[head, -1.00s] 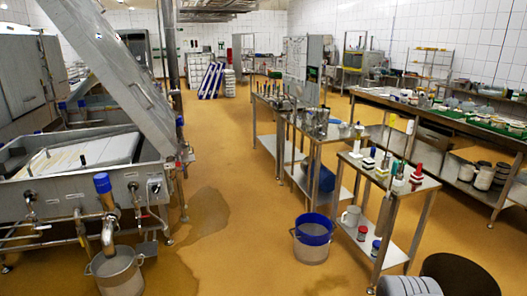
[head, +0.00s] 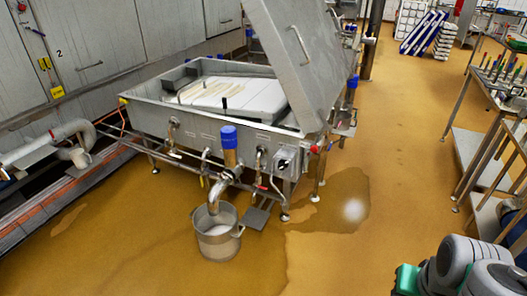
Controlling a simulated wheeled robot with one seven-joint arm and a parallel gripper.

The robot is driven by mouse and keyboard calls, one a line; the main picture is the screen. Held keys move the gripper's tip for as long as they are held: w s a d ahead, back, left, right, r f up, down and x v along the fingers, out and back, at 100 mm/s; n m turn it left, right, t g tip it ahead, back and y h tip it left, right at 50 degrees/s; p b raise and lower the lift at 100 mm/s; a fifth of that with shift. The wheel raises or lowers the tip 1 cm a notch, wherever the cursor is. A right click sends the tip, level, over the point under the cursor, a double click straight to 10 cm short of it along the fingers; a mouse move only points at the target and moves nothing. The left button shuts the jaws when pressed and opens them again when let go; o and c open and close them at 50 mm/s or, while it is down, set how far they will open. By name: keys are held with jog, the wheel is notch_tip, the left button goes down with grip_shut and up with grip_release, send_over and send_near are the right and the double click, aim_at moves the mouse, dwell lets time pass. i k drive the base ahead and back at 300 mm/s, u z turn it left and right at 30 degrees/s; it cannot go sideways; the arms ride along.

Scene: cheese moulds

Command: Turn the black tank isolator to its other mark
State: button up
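A steel tank (head: 190,124) with a raised lid (head: 300,60) stands left of the middle in the head view. On its front, near the right corner, is a small grey box (head: 288,160) with a dark knob on it, which looks like the black tank isolator (head: 282,164). It is too small to tell which mark the knob points to. My gripper is not in view; only grey and green links of my arm show at the lower right, far from the tank.
A steel bucket (head: 217,240) stands on the floor under the tank's blue-topped outlet pipe (head: 229,150). A wet patch (head: 335,205) lies right of the tank. Pipes (head: 50,150) run along the left. Steel tables (head: 475,150) stand at the right. The floor between is open.

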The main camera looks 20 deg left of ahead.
aim_at(282, 165)
jog(key=u, duration=0.95)
jog(key=i, duration=1.25)
jog(key=u, duration=1.45)
jog(key=i, duration=0.55)
jog(key=u, duration=0.25)
